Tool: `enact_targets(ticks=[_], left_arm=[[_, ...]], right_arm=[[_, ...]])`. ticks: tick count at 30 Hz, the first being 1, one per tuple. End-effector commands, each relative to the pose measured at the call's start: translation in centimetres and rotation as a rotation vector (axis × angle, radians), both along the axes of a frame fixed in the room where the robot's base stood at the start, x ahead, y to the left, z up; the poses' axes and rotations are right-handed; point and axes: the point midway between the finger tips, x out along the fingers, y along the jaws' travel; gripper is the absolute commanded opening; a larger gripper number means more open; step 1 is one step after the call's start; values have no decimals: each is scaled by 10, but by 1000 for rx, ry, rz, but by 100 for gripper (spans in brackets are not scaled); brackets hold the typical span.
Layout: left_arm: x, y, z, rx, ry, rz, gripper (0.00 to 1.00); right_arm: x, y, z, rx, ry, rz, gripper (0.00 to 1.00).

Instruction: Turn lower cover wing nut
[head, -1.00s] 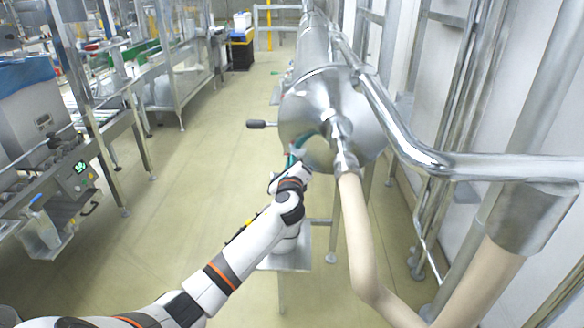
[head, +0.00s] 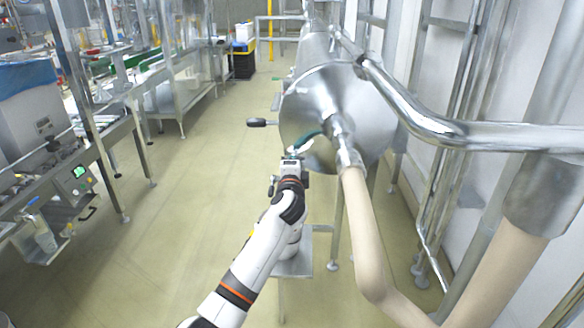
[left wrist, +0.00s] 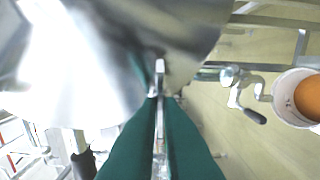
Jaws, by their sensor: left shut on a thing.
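The shiny steel cover (head: 322,105) of the horizontal cylinder faces me in the head view. My left gripper (head: 293,153) is at its lower left edge, with its green fingers partly against the metal. In the left wrist view, the green fingers of my left gripper (left wrist: 160,100) are closed together on a small bright metal wing nut (left wrist: 159,72) beside the large blurred cover (left wrist: 85,60). Only a narrow part of the wing nut shows between and above the fingertips. My right gripper is not in view.
A black-knobbed handle (head: 257,123) sticks out left of the cover. A beige hose (head: 365,240) hangs from its centre fitting. A thick steel pipe (head: 440,130) runs along the right. A conveyor machine (head: 50,200) stands at left. The floor (head: 180,240) between is clear.

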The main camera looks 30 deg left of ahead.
Motion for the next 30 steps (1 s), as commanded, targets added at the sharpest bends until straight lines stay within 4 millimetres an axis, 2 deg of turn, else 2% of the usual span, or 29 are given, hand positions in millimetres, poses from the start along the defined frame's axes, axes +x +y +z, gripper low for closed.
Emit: enact_targets(ticks=[9,21,24,26,30], left_arm=[[0,0,-2,-66,-39,0,0],[0,0,-1,-69,-41,0,0],[0,0,-1,-69,-41,0,19],[0,0,-1,-68,-40,0,28],[0,0,-1,-68,-41,0,28]], right_arm=[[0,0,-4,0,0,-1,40],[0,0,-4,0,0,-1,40],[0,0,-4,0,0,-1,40],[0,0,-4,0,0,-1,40],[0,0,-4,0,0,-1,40]])
